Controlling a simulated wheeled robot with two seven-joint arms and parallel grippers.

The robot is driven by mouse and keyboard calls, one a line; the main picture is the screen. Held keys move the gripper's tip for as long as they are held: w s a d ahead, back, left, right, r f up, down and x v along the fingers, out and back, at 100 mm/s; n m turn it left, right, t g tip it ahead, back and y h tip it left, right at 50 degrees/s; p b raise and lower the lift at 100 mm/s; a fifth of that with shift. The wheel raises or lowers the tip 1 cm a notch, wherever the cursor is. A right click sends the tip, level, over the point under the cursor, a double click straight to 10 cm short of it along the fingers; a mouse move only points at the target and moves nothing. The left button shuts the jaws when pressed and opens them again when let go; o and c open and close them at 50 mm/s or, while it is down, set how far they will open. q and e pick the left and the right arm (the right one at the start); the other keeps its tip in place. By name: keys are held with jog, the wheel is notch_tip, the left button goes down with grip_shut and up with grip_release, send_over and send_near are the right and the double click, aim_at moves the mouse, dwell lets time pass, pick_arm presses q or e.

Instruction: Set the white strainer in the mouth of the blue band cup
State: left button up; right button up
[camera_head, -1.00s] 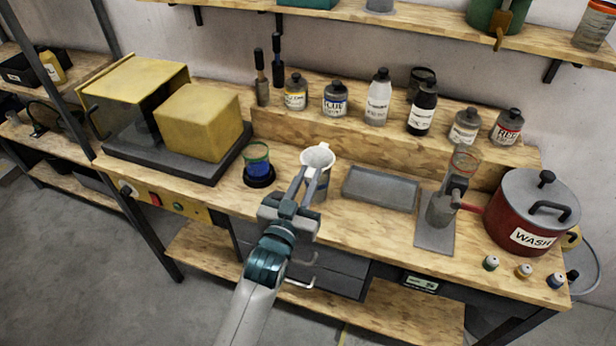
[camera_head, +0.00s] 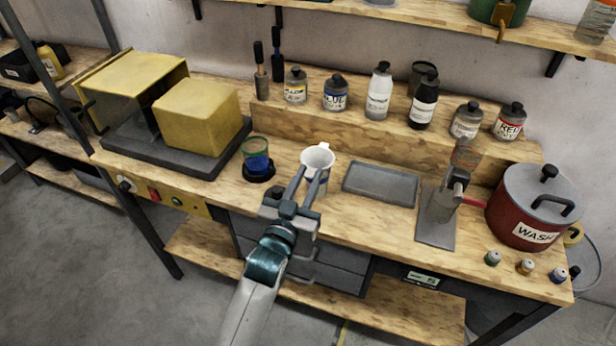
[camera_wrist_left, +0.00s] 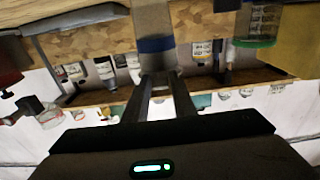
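The white strainer (camera_head: 318,157) is a small round bowl that appears at the top of a grey cup (camera_head: 322,188), though the rim contact is hidden. In the left wrist view, this cup shows a blue band (camera_wrist_left: 155,45) around its grey body. My left gripper (camera_head: 308,175) is at the near side of the cup, just below the strainer. The strainer is not distinct there. My right gripper is not in view.
A green-rimmed cup with blue contents (camera_head: 257,163) stands left on a black base. A grey tray (camera_head: 381,184) lies right, then a stand (camera_head: 437,215) and a red WASH pot (camera_head: 520,215). Several bottles line the raised ledge behind.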

pick_arm(q)
jog(key=shift+o, duration=1.3)
jog(key=shift+s, duration=0.1)
jog(key=shift+s+a+f, duration=0.1)
jog(key=shift+s+a, duration=0.05)
jog(key=shift+s, duration=0.25)
jog(key=b+v, duration=0.5)
jog(key=v, duration=1.1)
jog(key=shift+s, duration=0.2)
